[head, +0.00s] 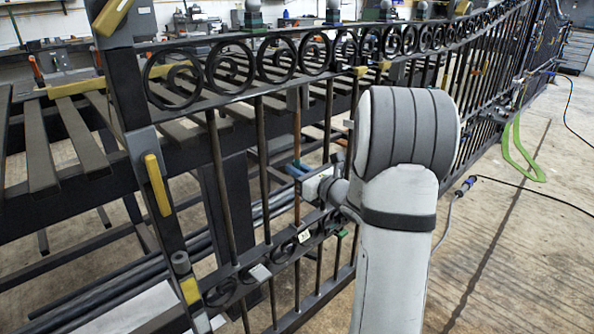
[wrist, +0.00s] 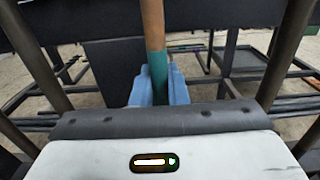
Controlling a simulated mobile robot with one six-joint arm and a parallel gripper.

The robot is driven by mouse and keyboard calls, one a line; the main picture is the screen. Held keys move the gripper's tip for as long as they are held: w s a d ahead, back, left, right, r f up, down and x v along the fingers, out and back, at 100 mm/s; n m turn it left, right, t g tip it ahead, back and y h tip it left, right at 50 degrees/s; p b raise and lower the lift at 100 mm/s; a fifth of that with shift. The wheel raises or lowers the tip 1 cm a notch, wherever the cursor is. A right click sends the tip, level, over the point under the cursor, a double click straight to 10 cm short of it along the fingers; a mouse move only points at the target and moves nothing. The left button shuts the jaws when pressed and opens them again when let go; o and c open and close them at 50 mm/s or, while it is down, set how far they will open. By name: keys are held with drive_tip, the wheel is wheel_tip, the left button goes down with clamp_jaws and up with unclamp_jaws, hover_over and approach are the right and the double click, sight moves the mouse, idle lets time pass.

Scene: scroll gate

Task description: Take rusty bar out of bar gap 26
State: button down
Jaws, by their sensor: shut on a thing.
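The rusty bar (head: 297,130) is a brown upright bar in the scroll gate (head: 232,180), between dark bars. Its top end meets a grey piece under the scroll band; its lower part runs down to the lower scroll band. My gripper (head: 298,169) has blue fingers shut on the bar at about mid-height. In the wrist view the rusty bar (wrist: 153,25) is brown above and teal-green lower down, between the blue fingers (wrist: 158,88). Its lower end is hidden there by my gripper body. A small white label (head: 304,236) sits on the lower band; its text is too small to read.
Dark bars stand close on both sides of my gripper. Behind the gate is a slatted table frame (head: 75,130). Yellow clamps (head: 158,185) sit on the left post. A green strap (head: 518,155) and a cable (head: 520,195) are at the right. The floor at right is mostly clear.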

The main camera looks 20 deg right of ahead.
drive_tip(key=shift+r+p, duration=0.6)
drive_tip(key=shift+r, duration=0.35)
idle(0.3)
drive_tip(key=shift+v, duration=1.85)
idle(0.8)
drive_tip(key=v, duration=1.1)
drive_tip(key=shift+s, duration=0.4)
idle(0.8)
drive_tip(key=shift+d, duration=0.15)
